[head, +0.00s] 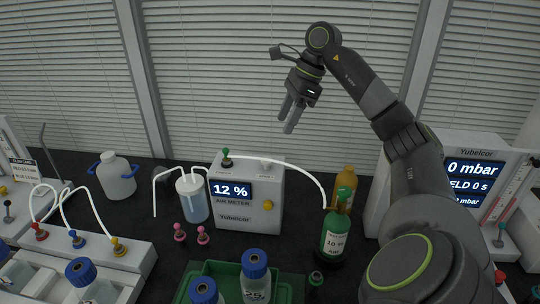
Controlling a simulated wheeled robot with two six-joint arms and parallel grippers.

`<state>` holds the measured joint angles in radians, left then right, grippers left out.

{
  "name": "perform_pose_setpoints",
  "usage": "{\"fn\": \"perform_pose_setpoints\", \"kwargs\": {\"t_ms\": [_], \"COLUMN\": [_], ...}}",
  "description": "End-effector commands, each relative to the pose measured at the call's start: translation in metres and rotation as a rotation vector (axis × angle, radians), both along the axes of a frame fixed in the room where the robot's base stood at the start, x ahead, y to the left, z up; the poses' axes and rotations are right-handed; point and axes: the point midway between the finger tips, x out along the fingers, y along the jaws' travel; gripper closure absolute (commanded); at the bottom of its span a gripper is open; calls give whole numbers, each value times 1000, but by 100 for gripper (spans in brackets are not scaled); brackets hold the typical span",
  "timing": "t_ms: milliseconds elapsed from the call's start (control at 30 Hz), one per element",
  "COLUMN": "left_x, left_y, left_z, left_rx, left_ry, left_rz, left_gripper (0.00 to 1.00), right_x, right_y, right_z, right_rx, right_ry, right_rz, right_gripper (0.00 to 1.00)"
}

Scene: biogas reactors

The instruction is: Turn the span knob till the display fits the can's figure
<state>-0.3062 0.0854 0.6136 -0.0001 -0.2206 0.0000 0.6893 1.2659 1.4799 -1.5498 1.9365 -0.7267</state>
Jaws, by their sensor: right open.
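The air meter (245,218) is a pale box on the dark bench, and its blue display (231,190) reads 12 %. A yellow knob (267,205) sits on its front, right of the display; its lettering is too small to read. A green gas can (335,237) stands right of the meter; its label seems to show 10, with the rest hard to read. A white hose runs from the meter's top to the can. My right gripper (286,121) is open and empty, high above the meter and apart from it. My left gripper is out of view.
A green tray (290,290) with blue-capped bottles (255,278) stands in front of the meter. Pink-topped plugs (203,234) and a tubed wash bottle (192,200) are beside it. An amber can (345,184) stands behind the green one. A Yubelcor mbar unit (470,160) is at right.

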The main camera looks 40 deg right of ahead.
Motion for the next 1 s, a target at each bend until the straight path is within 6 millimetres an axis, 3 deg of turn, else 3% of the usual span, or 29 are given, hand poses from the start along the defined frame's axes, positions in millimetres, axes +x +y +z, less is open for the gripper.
{"fn": "perform_pose_setpoints", "kwargs": {"t_ms": [300,500,700,967,1000], "left_x": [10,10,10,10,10], "left_y": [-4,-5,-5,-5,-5], "left_z": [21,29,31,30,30], "left_rx": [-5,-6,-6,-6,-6], "left_ry": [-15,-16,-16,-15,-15], "left_rz": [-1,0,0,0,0], "left_gripper": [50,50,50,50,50], "right_x": [14,21,24,24,24], "right_y": [23,32,36,36,36], "right_z": [-61,-90,-103,-105,-104], "right_rx": [4,2,0,-1,-1], "right_ry": [4,1,0,-1,-1], "right_rz": [1,0,0,0,0], "right_gripper": [48,48,48,48,52]}}
